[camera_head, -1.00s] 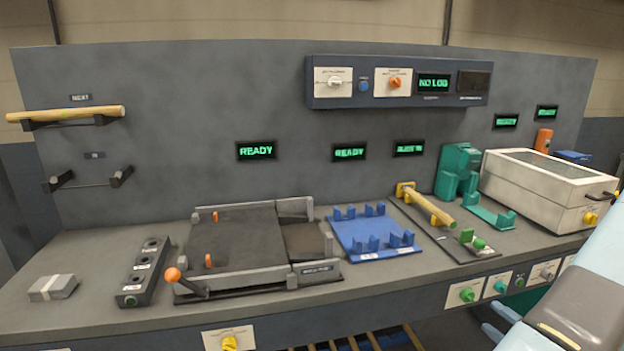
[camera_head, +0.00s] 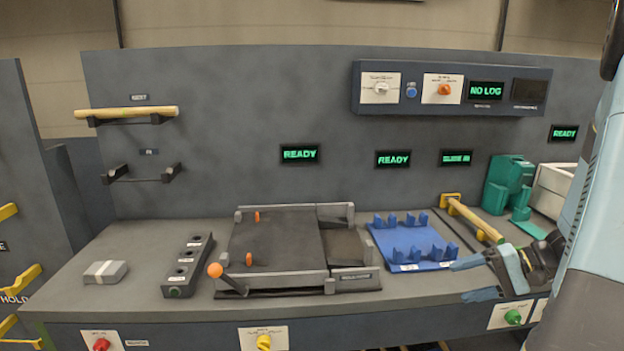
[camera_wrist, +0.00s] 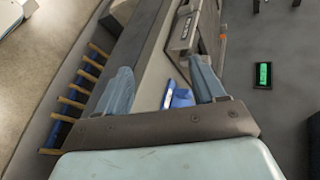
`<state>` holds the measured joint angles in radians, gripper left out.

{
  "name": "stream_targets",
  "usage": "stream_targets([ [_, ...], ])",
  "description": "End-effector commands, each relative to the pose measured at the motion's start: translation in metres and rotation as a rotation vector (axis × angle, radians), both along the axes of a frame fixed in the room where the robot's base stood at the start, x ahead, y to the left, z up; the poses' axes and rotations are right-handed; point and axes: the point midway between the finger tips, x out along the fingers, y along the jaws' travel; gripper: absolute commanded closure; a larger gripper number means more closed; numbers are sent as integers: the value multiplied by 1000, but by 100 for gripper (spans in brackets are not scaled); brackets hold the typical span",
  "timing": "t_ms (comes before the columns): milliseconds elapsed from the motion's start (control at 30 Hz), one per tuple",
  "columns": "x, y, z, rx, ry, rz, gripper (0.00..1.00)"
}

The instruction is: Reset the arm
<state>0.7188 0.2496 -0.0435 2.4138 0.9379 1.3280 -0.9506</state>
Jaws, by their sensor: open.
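My gripper (camera_head: 472,279) is at the right of the head view, near the front edge of the bench and just right of the blue cradle tray (camera_head: 408,262). Its two blue-grey fingers are apart and point left, with nothing between them. In the wrist view my gripper (camera_wrist: 160,85) also shows spread fingers, with the bench front and a bit of blue tray beyond them. My arm fills the right edge of the head view and hides part of the bench there.
A turned wood piece (camera_head: 473,218) lies in a yellow-ended holder behind my gripper. A green fixture (camera_head: 508,185) and a white box (camera_head: 552,190) stand at the right. A sled with an orange-knobbed lever (camera_head: 215,270) is mid-bench. A wood rod (camera_head: 126,112) rests on wall brackets.

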Motion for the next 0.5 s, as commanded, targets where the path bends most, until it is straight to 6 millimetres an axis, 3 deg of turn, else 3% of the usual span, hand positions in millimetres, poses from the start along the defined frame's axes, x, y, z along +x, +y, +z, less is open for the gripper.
stream_targets([
  [200, -17, 37, 29, -182, 43, 138, 31],
  [500, -44, 70, 61, -453, 54, 254, 31],
])
